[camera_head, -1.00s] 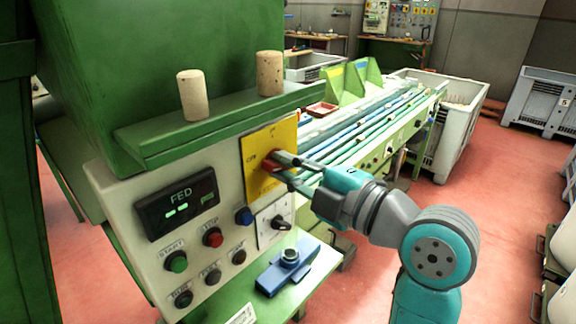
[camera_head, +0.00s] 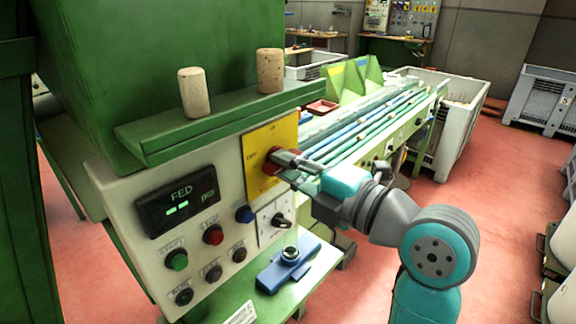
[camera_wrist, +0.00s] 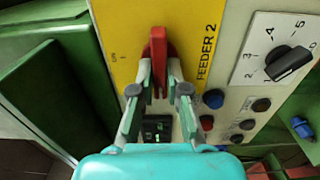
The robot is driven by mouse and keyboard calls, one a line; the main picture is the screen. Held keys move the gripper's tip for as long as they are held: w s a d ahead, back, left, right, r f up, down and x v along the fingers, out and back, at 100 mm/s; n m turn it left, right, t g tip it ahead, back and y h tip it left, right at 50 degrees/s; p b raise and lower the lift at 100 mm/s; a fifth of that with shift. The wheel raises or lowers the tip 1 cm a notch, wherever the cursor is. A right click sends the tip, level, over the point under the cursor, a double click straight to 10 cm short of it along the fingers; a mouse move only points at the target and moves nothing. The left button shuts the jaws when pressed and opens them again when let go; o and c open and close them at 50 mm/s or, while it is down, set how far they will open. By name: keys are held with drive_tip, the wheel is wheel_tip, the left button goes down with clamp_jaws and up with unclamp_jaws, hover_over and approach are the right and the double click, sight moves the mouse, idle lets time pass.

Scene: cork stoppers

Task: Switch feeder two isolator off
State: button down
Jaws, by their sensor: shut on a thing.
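The feeder two isolator is a red handle (camera_wrist: 158,52) on a yellow plate marked FEEDER 2 (camera_wrist: 188,25). In the head view the handle (camera_head: 271,163) is partly covered by my fingers, on the yellow plate (camera_head: 256,180) at the panel's right end. My gripper (camera_head: 281,162) reaches it from the right. In the wrist view my gripper (camera_wrist: 158,88) has one finger on each side of the handle, shut on it. The handle lies lengthwise between the fingers. Small position labels on the plate are too blurred to read surely.
Below the plate are a black rotary selector (camera_head: 281,221) and a blue button (camera_head: 244,214). A lit FED display (camera_head: 178,203) and several buttons sit left. Two corks (camera_head: 193,93) (camera_head: 269,72) stand on the green ledge above. A blue fixture (camera_head: 288,268) lies on the shelf below.

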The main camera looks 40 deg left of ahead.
drive_tip(key=c, duration=1.2)
unclamp_jaws()
drive_tip(key=shift+o, duration=0.2)
drive_tip(key=d, duration=1.2)
drive_tip(key=shift+s, duration=0.45)
drive_tip(key=shift+f, duration=0.1)
